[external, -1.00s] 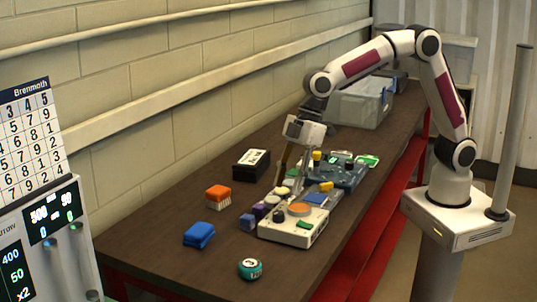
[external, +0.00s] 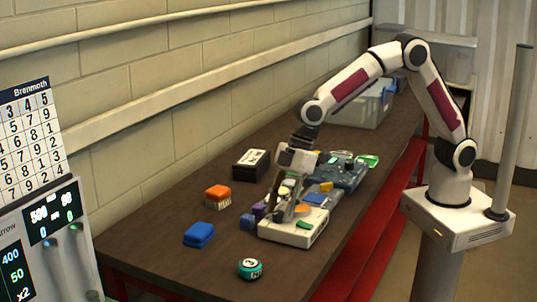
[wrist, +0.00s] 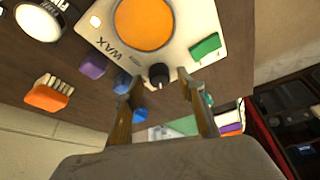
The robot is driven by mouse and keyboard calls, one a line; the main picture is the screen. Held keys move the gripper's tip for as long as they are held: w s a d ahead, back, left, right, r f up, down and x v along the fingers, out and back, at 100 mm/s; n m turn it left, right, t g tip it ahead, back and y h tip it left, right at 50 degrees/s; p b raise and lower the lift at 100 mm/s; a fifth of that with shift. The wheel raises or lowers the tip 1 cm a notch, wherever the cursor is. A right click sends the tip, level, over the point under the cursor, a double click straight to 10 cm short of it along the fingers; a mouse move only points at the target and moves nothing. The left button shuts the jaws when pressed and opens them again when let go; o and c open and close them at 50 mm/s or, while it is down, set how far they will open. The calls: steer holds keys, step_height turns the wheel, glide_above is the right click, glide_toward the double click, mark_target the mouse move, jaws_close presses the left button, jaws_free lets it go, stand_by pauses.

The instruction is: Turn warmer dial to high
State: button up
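The wax warmer (external: 288,233) is a white box on the table; its top (wrist: 185,60) shows the word WAX in the wrist view. It holds a round orange wax pot (wrist: 144,20) and a green switch (wrist: 204,46). The black warmer dial (wrist: 159,75) sits at the warmer's edge between WAX and the switch. My gripper (wrist: 160,84) is open, with one fingertip on each side of the dial and small gaps showing. In the external view my gripper (external: 288,212) is low over the warmer and hides the dial. The dial's setting is too small to read.
Purple (wrist: 92,66) and blue (wrist: 123,83) blocks lie close beside the warmer. An orange brush (external: 218,192), a blue block (external: 199,234), a teal ball (external: 250,268) and a black box (external: 251,163) lie around it. A grey-blue device (external: 347,177) stands behind it.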

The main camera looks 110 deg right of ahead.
steer(key=shift+c, duration=0.4)
steer(key=c, duration=1)
steer(key=shift+a+f+m+h, duration=0.1)
steer(key=shift+m+h, duration=0.3)
steer(key=shift+m, duration=0.7)
steer(key=shift+m+h, duration=0.4)
steer(key=shift+m, duration=0.5)
steer(key=shift+a+m+h, duration=0.1)
steer(key=shift+m+h, duration=0.6)
steer(key=shift+m, duration=1)
steer(key=shift+a+m+g+h, duration=0.1)
steer(key=shift+m+g+h, duration=0.3)
steer(key=shift+m, duration=1.25)
steer(key=shift+a+m+g+h, duration=0.15)
steer(key=shift+m+h, duration=0.45)
steer(key=shift+m, duration=1.05)
steer(key=shift+d, duration=0.1)
